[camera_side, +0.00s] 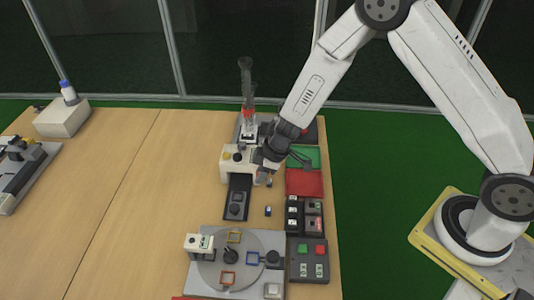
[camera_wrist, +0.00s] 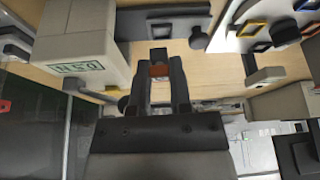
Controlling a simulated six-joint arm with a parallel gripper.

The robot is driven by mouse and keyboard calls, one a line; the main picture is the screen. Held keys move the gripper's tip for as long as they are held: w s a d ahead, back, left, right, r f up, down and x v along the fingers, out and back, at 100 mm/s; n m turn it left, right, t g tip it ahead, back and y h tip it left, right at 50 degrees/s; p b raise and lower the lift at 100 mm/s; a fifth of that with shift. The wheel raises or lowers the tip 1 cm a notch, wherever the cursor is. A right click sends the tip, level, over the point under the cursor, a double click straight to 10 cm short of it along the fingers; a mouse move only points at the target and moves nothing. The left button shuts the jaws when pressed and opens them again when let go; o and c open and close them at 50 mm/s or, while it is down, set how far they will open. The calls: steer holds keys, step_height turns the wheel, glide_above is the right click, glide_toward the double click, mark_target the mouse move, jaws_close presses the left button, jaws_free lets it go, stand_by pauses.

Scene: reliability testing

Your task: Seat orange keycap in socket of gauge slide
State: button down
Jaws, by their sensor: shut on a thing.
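My gripper (camera_wrist: 160,72) is shut on the orange keycap (camera_wrist: 159,70), which shows between the fingertips in the wrist view. In the side view my gripper (camera_side: 266,180) is low at the right side of the white gauge housing (camera_side: 234,169); the keycap cannot be made out there. A dark slide (camera_side: 238,185) runs out from the housing's front and carries a dark block (camera_side: 235,208). In the wrist view the housing (camera_wrist: 85,45) is at left, with a grey strip and dark knob (camera_wrist: 198,38) beyond the fingertips.
A round turntable (camera_side: 212,270) with coloured square frames stands in front. Green (camera_side: 305,157) and red (camera_side: 305,183) pads and dark button boxes (camera_side: 307,262) line the right edge. A small dark piece (camera_side: 268,211) lies beside the slide. The table's left middle is clear.

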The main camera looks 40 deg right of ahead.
glide_above(234, 197)
steer(key=s+d, duration=0.1)
step_height(234, 197, down, 2)
steer(key=shift+f, duration=0.1)
steer(key=shift+f, duration=2.1)
steer(key=shift+f, duration=0.55)
stand_by(1.0)
steer(key=shift+c, duration=2.3)
jaws_free()
steer(key=shift+r, duration=0.15)
steer(key=shift+r, duration=2.85)
